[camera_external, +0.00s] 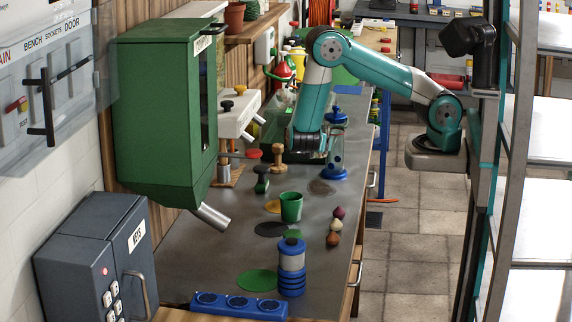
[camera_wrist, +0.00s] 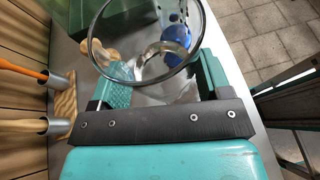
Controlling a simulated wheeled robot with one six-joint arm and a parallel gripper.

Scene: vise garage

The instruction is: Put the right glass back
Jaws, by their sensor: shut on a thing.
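My gripper (camera_wrist: 168,82) is shut on a clear glass (camera_wrist: 99,52). In the wrist view the round rim of the glass faces the camera, with the teal fingers on either side of it. In the outside view my gripper (camera_external: 316,148) points down over the far part of the grey workbench (camera_external: 225,258). The glass is hard to make out there. A blue base (camera_external: 334,174) with a clear upright part stands just right of my gripper. The blue base (camera_wrist: 177,38) also shows in the wrist view, partly behind the glass. I cannot tell whether the glass touches anything below.
A green cup (camera_external: 291,207), wooden and dark stamp-like handles (camera_external: 278,157) and small knobs (camera_external: 334,238) stand on the bench. A blue jar with a pale middle (camera_external: 291,262) stands nearer. A green cabinet (camera_external: 160,110) hangs left. A metal rack (camera_external: 505,200) stands right. Bare bench lies left of the cup.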

